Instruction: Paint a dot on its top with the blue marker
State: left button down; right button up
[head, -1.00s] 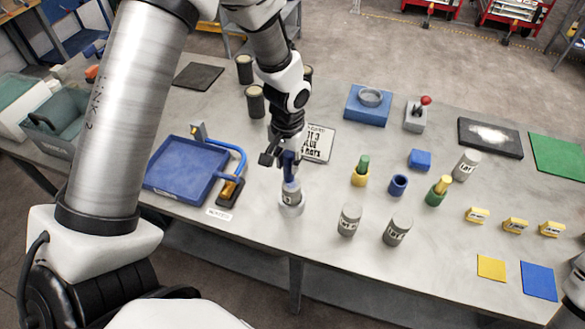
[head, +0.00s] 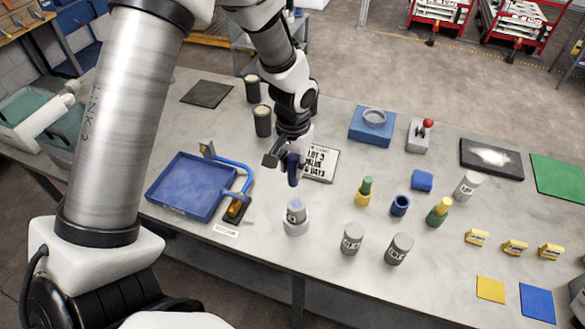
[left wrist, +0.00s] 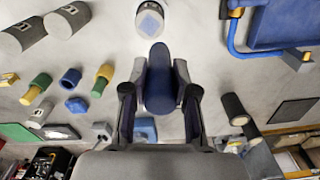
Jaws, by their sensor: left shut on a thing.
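My left gripper (head: 287,157) is shut on the blue marker (head: 292,172), which points down. In the left wrist view the marker (left wrist: 161,75) sits between the two fingers. A grey cylinder (head: 296,214) stands upright in a pale round holder (head: 296,228), below and a little in front of the marker. The marker is above the cylinder and apart from it. In the left wrist view a blue patch shows on the cylinder's pale top (left wrist: 150,24). An empty blue cup (head: 400,206) stands farther right. My right gripper is not in view.
A yellow cup (head: 362,199) holds a green marker and a green cup (head: 434,220) holds a yellow one. Grey cylinders (head: 352,240) (head: 399,249) stand near the front. A blue tray (head: 186,187) lies left and a sign plate (head: 322,163) lies behind the gripper.

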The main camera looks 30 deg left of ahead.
aim_at(293, 158)
pick_arm(q)
jog(key=shift+w+r, duration=0.1)
jog(key=shift+r, duration=1.45)
jog(key=shift+f, duration=0.1)
